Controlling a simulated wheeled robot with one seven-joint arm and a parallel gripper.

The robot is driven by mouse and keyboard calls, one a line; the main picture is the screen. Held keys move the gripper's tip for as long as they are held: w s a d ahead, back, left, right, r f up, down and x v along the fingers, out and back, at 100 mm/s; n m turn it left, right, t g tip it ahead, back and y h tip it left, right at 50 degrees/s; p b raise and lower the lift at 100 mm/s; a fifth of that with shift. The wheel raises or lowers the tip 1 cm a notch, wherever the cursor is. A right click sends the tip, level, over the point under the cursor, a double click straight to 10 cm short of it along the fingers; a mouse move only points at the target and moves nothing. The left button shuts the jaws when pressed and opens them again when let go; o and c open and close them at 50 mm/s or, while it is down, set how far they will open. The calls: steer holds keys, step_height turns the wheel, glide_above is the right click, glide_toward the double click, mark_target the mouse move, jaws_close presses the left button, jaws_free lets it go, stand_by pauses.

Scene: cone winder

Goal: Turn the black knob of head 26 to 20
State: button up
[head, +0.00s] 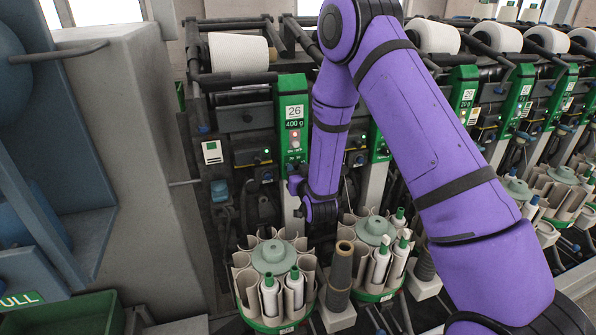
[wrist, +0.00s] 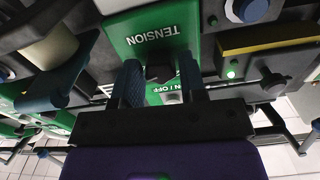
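In the wrist view a green panel (wrist: 150,32) reads "TENSION", upside down, with part of an on/off label below. A small black knob (wrist: 159,73) shows between the fingertips of my gripper (wrist: 160,70). The fingers stand apart on either side of it, and I see no clear grip on it. The knob's scale and pointer are not readable.
In the wrist view another dark knob (wrist: 272,83) sits on a grey box beside a green light. In the head view a round carousel (head: 274,258) with tubes stands below. A grey cabinet (head: 130,140) is at left. More winding heads (head: 463,95) run off to the right.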

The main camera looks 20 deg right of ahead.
steer(key=c, duration=0.5)
steer(key=shift+n, duration=0.4)
steer(key=n, duration=1.9)
steer(key=o, duration=0.9)
